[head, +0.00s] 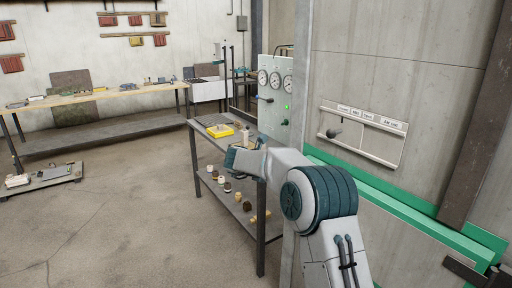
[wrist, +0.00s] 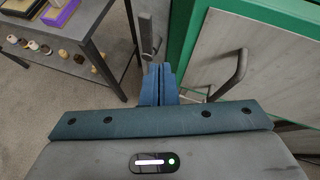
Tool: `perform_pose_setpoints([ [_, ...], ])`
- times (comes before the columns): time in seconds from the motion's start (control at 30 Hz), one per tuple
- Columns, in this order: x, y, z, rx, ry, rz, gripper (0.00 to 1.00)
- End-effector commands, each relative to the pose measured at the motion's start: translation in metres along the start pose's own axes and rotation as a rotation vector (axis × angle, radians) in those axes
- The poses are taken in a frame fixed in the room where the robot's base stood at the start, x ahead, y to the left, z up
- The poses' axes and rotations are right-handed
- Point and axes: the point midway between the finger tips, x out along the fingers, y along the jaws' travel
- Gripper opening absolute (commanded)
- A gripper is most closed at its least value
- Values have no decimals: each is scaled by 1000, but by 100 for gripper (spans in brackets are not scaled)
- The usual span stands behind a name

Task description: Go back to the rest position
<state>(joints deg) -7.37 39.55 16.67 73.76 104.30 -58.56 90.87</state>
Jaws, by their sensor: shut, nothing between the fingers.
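My gripper (wrist: 158,84) shows in the wrist view, with its two blue fingers together and nothing between them. It points at a grey panel with a dark handle (wrist: 230,78) to its right, apart from it as far as I can see. In the head view my arm reaches forward beside the grey table (head: 213,131), and the fingertips are hidden behind my own arm. A yellow item (head: 220,130) lies on that table's top. No ladle can be made out.
Several small round pieces stand on the table's lower shelf (head: 240,212). A gauge panel (head: 275,95) and a wall plate with a lever (head: 362,135) are beyond. A green ledge (head: 400,215) runs at right. A long workbench (head: 90,98) stands far left. Open floor (head: 120,230) lies at left.

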Motion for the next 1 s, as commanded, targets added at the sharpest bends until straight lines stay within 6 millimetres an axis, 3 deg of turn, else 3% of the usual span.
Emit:
perform_pose_setpoints([
  [0.03,-14,-3,24,-109,-81,64,0],
  [0.1,-33,-4,50,-286,-191,146,0],
  [0.2,-64,-6,73,-553,-338,245,0],
  [0.33,-106,-14,82,-922,-512,345,0],
  [0.43,-137,-25,72,-1218,-628,408,0],
  [0.57,-172,-51,41,-1616,-751,482,0],
  [0.67,-192,-80,5,-1923,-820,540,0],
  [0.77,-209,-118,-38,-2228,-867,613,0],
  [0.97,-232,-217,-135,-2799,-889,834,0],
  [1.0,-236,-238,-152,2872,876,-882,0],
])
